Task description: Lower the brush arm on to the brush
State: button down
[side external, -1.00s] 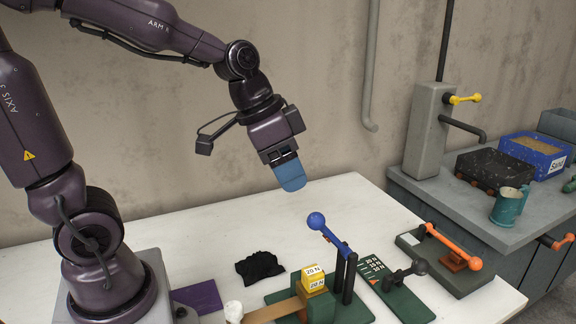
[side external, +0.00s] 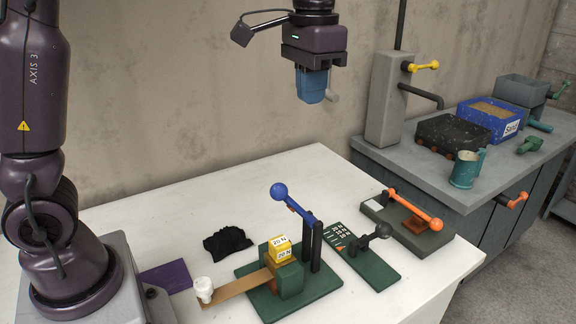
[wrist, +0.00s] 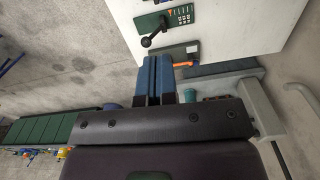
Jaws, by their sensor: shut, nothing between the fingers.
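A stand with a green base (side external: 262,296) is on the white table. Its raised blue arm (side external: 297,206) has a ball at the upper left end and meets black posts (side external: 314,246) on the right; it looks like the brush arm. A yellow block marked 20 N (side external: 280,248) sits on a green block under it. A brown strip (side external: 236,286) runs left to a white knob (side external: 204,290). I cannot tell which part is the brush. My gripper (side external: 311,99) is high above the table, clear of the stand. Its blue fingers are together and empty, also in the wrist view (wrist: 154,72).
Right of the stand are a green scale plate (side external: 370,268) with a black-knobbed lever (side external: 375,236), and a base with an orange lever (side external: 414,207). A black cloth (side external: 228,243) and purple sheet (side external: 166,278) lie left. A grey bench (side external: 440,185) with containers stands behind right.

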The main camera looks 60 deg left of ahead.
jog(key=shift+n, duration=0.3)
jog(key=s+f, duration=0.1)
jog(key=f, duration=0.3)
jog(key=s+f, duration=0.1)
jog(key=f, duration=0.7)
jog(key=shift+s+a, duration=0.25)
jog(key=shift+s, duration=0.15)
jog(key=shift+s+f, duration=0.4)
jog(key=shift+f, duration=0.05)
jog(key=shift+s, duration=0.1)
jog(key=shift+s+f+t, duration=0.2)
jog(key=shift+s+t, duration=0.1)
jog(key=shift+s, duration=0.1)
